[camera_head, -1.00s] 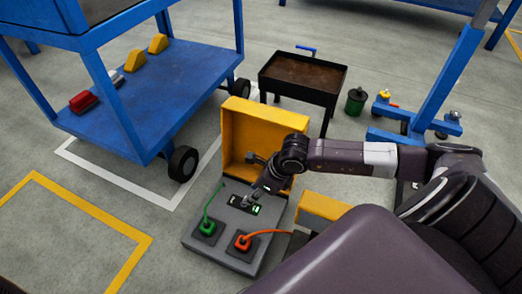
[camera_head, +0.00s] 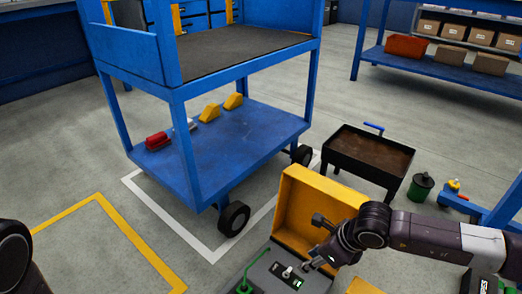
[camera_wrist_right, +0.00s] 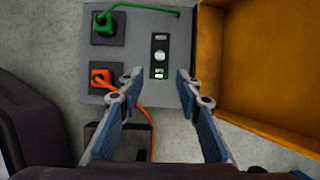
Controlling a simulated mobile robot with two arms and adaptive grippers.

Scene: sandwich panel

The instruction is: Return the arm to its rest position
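My right gripper (camera_head: 311,264) is at the lower right in the head view, above a grey control panel (camera_head: 258,278). In the right wrist view its two fingers (camera_wrist_right: 158,82) are spread wide with nothing between them. The panel (camera_wrist_right: 128,50) lies beyond the fingertips, with a dark switch plate and pale round knob (camera_wrist_right: 159,56) and a small lit green display. A green plug (camera_wrist_right: 103,24) and an orange plug (camera_wrist_right: 101,78) sit in its sockets. A dark part of my left arm shows at the head view's left edge; its gripper is out of the picture.
The open yellow lid (camera_head: 318,205) stands upright beside the right gripper. Behind it are a black bin on legs (camera_head: 368,155) and a green can (camera_head: 421,187). A blue cart (camera_head: 235,145) stands left of centre. Floor inside the yellow lines (camera_head: 95,250) is clear.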

